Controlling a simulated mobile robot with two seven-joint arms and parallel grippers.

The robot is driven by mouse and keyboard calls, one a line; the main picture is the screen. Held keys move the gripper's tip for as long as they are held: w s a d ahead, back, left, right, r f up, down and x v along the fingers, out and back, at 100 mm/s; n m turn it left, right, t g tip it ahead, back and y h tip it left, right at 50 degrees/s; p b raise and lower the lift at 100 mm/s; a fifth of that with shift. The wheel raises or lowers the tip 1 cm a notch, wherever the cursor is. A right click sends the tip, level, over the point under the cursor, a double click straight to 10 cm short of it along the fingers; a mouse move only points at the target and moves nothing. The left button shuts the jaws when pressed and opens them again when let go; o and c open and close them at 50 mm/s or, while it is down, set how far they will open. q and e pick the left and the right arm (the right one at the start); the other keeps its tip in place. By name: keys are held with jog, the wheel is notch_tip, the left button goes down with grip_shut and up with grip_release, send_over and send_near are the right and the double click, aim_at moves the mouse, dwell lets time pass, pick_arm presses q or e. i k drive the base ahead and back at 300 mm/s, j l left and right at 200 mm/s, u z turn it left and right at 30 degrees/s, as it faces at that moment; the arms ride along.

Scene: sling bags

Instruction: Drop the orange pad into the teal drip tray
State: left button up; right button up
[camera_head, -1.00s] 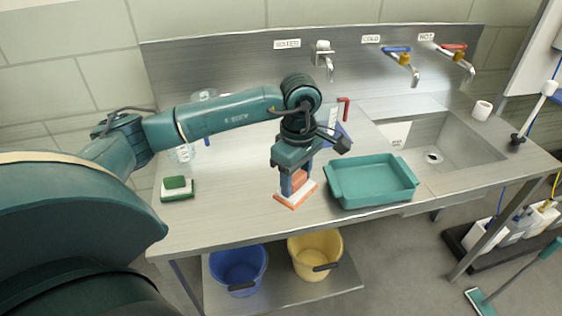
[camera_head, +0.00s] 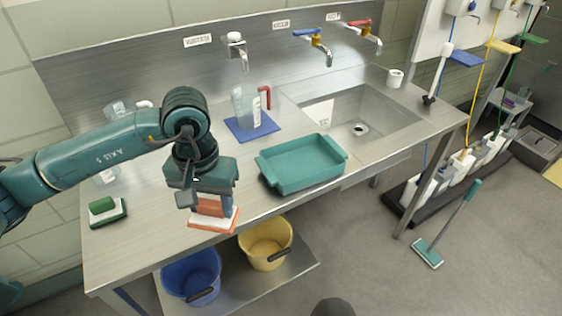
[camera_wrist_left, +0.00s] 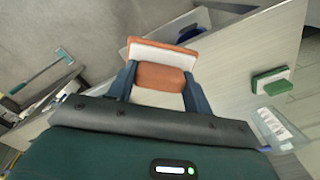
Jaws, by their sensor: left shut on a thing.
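The orange pad (camera_head: 214,222) has a white layer and an orange block on top. My left gripper (camera_head: 213,210) is shut on that block, and the left wrist view shows the pad (camera_wrist_left: 160,78) between its two fingers (camera_wrist_left: 158,88). The pad is close to the front edge of the steel counter; I cannot tell whether it touches the surface. The teal drip tray (camera_head: 303,164) sits on the counter to the right of the gripper, apart from it, and looks empty. My right gripper is not in view.
A green pad (camera_head: 108,211) lies at the counter's left. A clear jug (camera_head: 244,106) with a red handle stands on a blue mat (camera_head: 250,128) behind. The sink (camera_head: 362,122) is at the right. A blue bucket (camera_head: 191,275) and a yellow bucket (camera_head: 264,243) are below.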

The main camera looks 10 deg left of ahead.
aim_at(295, 165)
jog(key=i+l+u, duration=0.45)
jog(key=l+u, duration=0.25)
jog(key=i+l, duration=0.15)
jog(key=l, duration=0.2)
jog(key=i+l+u, duration=0.1)
jog(key=l, duration=0.25)
jog(key=i+l, duration=0.2)
jog(key=l, duration=0.15)
jog(key=i+l+u, duration=0.1)
jog(key=l, duration=0.25)
jog(key=i, duration=0.05)
